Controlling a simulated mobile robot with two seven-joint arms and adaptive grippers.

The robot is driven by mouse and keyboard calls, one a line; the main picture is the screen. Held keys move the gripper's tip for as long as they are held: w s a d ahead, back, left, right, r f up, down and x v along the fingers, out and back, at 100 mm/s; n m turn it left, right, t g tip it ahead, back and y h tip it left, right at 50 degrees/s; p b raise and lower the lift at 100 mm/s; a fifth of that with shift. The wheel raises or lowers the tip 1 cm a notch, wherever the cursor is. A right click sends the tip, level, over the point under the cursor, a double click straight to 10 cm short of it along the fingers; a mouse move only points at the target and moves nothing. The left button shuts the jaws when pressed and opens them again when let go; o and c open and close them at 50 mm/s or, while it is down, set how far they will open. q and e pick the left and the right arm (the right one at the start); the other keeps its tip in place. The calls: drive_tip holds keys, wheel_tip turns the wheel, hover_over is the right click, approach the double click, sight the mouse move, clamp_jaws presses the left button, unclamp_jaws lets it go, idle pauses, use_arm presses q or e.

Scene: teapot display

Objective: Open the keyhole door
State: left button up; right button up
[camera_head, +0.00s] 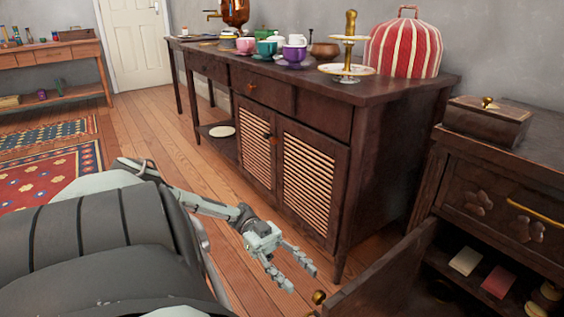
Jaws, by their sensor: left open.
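A dark wooden door panel (385,275) stands out from the cabinet at the lower right, swung open, with a round brass knob (318,297) near its left end. I cannot make out a keyhole on it, and its lower part is cut off by the picture edge. My left gripper (301,278) is open and empty, its fingers pointing down and right. In the picture its tips are just above and left of the brass knob, with a small gap between. My right gripper is not in view.
The dark cabinet (500,190) carries a lidded box (487,120) and holds cards (466,261) inside. A sideboard (390,150) with slatted doors and tea ware stands behind my gripper. The wooden floor (180,145) is clear toward the white door (135,40).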

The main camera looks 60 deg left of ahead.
use_arm(q)
drive_tip(key=a, duration=0.7)
drive_tip(key=shift+s, duration=0.45)
drive_tip(key=shift+a, duration=0.1)
